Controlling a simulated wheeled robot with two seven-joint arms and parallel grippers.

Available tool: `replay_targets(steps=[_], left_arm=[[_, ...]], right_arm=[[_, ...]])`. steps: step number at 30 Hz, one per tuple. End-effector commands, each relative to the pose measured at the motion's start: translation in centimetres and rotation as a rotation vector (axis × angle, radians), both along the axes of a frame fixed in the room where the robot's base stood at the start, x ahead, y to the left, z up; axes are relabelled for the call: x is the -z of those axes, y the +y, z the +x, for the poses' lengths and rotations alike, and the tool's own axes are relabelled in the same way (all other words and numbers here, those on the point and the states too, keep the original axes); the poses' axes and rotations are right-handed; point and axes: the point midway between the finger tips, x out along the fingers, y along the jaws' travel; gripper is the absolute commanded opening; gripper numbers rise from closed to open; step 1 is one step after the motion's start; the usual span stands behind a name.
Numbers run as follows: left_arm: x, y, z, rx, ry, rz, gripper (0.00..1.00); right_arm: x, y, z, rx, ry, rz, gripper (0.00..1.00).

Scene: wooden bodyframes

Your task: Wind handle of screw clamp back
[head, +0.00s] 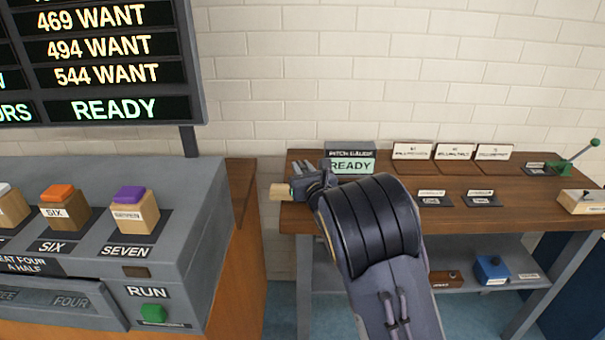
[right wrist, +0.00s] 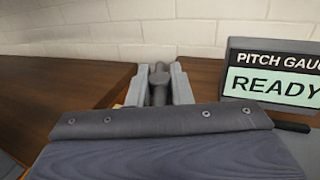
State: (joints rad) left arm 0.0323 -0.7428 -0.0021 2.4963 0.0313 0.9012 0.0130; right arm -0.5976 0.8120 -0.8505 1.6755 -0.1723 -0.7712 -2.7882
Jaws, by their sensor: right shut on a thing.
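My right gripper (head: 312,178) is at the left end of the wooden bench, in front of the pitch gauge sign. In the right wrist view its two grey fingers (right wrist: 159,88) are shut on a dark grey, rounded piece, which looks like the handle (right wrist: 158,80) of the screw clamp. The rest of the clamp is mostly hidden behind my gripper and wrist. A pale wooden block (head: 281,191) sticks out left of the gripper; I cannot tell whether it belongs to the clamp. My left gripper is out of view.
The pitch gauge sign (head: 351,163) reading READY stands close behind my gripper. Several label cards and a green-handled lever (head: 575,157) are further right on the bench (head: 545,198). A grey console (head: 200,215) with coloured buttons stands left, with a gap between it and the bench.

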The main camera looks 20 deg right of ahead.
Motion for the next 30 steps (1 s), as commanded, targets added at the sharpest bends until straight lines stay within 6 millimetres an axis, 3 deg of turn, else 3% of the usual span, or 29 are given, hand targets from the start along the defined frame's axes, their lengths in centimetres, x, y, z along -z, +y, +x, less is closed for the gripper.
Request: replay_targets(steps=[3,12,30], left_arm=[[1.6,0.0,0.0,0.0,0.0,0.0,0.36],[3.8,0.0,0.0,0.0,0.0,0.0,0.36],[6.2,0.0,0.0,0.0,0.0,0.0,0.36]], right_arm=[[0.4,-0.4,0.0,-0.095,-0.004,0.002,0.0],[0.3,-0.4,0.0,-0.378,-0.004,0.0,0.0],[0.3,-0.2,0.0,-0.839,0.002,-0.001,0.0]])
